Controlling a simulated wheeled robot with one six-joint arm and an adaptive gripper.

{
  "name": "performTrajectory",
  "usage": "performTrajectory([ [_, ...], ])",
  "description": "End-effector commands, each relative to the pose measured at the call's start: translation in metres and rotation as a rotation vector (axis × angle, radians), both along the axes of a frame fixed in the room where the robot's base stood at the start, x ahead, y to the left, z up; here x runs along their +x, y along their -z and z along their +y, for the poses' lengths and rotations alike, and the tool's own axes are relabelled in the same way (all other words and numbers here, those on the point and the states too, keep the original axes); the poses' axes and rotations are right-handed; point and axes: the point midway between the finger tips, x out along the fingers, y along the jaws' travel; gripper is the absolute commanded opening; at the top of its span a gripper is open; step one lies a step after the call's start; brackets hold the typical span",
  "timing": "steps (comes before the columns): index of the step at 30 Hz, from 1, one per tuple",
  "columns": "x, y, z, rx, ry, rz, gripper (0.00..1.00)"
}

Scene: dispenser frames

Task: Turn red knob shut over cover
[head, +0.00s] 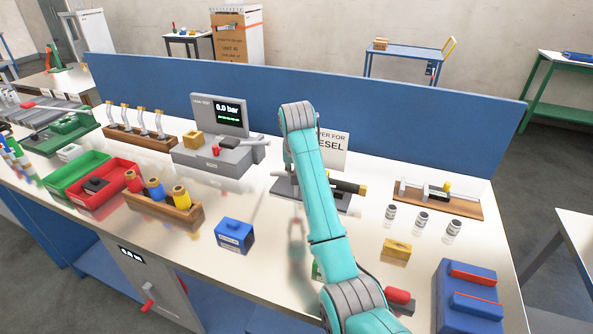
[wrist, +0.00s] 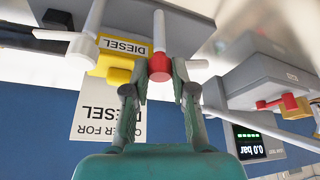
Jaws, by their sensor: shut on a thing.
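The red knob (wrist: 159,68) shows in the wrist view at the end of a white rod (wrist: 159,30). My gripper (wrist: 160,72) has one finger on each side of the knob and is shut on it. Just left of the knob is a yellow cover (wrist: 118,72) with a DIESEL label, upside down in this view. A white sign reading COVER FOR DIESEL (wrist: 92,118) hangs behind; it also shows partly in the head view (head: 338,152). In the head view my arm hides the knob, the cover and my gripper.
A tester (head: 218,115) reading 0.0 bar stands left of my arm; its screen also shows in the wrist view (wrist: 258,142). A wooden rack (head: 437,203), metal cylinders (head: 422,222) and a blue toolbox (head: 470,300) stand right. A blue panel (head: 420,140) runs behind.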

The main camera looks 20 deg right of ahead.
Motion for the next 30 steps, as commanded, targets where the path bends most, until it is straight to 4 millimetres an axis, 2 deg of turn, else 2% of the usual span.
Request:
performTrajectory([
  [12,0.0002,0.0001,0.001,0.0,0.204,0.002,0.0],
  [29,0.0002,0.0006,0.0011,0.0,0.236,0.003,0.0],
  [30,0.0002,0.0006,0.0011,0.0,0.236,0.003,0.28],
])
